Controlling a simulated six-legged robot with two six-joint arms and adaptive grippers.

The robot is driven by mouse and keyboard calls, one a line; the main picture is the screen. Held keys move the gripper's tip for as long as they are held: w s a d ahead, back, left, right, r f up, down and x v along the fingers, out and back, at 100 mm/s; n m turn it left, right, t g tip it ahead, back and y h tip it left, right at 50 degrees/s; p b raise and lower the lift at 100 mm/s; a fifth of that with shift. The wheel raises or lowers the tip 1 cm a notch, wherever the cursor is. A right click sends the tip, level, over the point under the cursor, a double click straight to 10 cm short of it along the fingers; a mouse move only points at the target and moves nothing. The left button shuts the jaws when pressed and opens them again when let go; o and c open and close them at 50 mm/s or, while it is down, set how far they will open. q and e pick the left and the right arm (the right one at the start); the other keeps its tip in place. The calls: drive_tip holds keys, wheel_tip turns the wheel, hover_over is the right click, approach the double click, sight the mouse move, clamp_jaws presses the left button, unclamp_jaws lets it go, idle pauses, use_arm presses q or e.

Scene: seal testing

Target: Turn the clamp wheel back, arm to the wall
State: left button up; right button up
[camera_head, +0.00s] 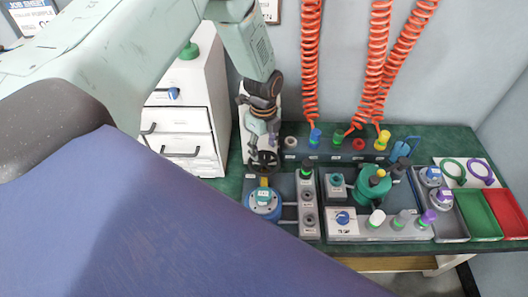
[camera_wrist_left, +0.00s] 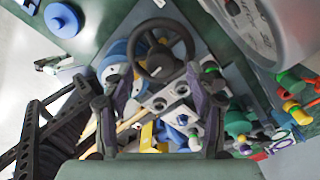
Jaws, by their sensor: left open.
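The clamp wheel (camera_head: 265,162), a black spoked handwheel, is at the back left of the green bench, above a blue round fixture (camera_head: 262,208). A yellow piece shows just below the wheel. My left gripper (camera_head: 261,138) points down just above and behind the wheel. In the left wrist view the wheel (camera_wrist_left: 187,42) lies just beyond the fingertips of my open left gripper (camera_wrist_left: 164,78), with no finger clearly around it. The clamp arm is mostly hidden by the wheel and gripper, so its direction cannot be told. My right gripper is not in view.
Grey blocks with ports (camera_head: 309,222) stand right of the blue fixture. A teal vessel (camera_head: 371,187) and several coloured fittings stand further right. Orange coiled hoses (camera_head: 311,60) hang along the wall. A white drawer cabinet (camera_head: 185,120) is on the left; green and red trays (camera_head: 509,212) are far right.

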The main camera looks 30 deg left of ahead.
sight(264, 165)
use_arm(q)
drive_tip(key=shift+d+f, duration=0.25)
drive_tip(key=shift+f, duration=1.05)
drive_tip(key=shift+w, duration=0.1)
drive_tip(key=shift+a+f, duration=0.1)
drive_tip(key=shift+c, duration=0.2)
clamp_jaws()
